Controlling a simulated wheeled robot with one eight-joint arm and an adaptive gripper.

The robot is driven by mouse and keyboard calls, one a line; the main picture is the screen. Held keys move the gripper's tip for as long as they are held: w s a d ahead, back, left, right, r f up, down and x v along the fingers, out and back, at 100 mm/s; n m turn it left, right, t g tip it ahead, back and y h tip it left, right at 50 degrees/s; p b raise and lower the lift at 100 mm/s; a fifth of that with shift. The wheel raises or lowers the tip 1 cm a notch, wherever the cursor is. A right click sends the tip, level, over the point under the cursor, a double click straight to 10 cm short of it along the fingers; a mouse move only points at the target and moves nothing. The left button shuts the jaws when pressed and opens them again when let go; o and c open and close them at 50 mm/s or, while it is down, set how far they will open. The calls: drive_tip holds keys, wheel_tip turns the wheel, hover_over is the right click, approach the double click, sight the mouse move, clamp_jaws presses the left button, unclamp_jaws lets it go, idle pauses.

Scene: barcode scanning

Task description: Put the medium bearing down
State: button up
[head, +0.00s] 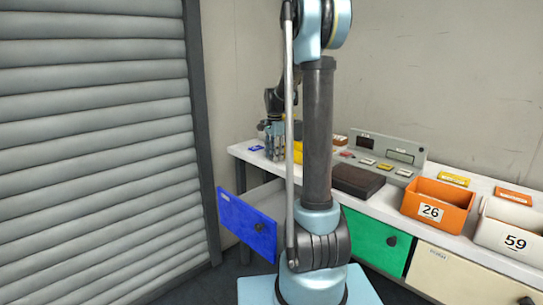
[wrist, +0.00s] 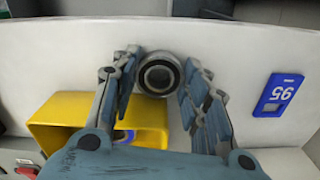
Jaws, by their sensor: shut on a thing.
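The medium bearing (wrist: 158,76), a dark ring with a grey rim, shows between my fingertips in the wrist view. My gripper (wrist: 158,80) is shut on it, one finger on each side. The white tabletop (wrist: 60,60) lies behind the bearing; I cannot tell whether the bearing touches it. In the head view my gripper (head: 275,152) points down over the far left end of the table. The bearing cannot be made out there.
A yellow bin (wrist: 60,112) with a blue-ringed thing inside stands beside my gripper. A blue tag (wrist: 279,95) reading 95 lies on the other side. The blue drawer (head: 247,226) is pulled out. An orange bin (head: 437,204) and white bin (head: 507,232) stand farther right.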

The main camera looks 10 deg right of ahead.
drive_tip(key=o, duration=1.1)
drive_tip(key=shift+o, duration=0.2)
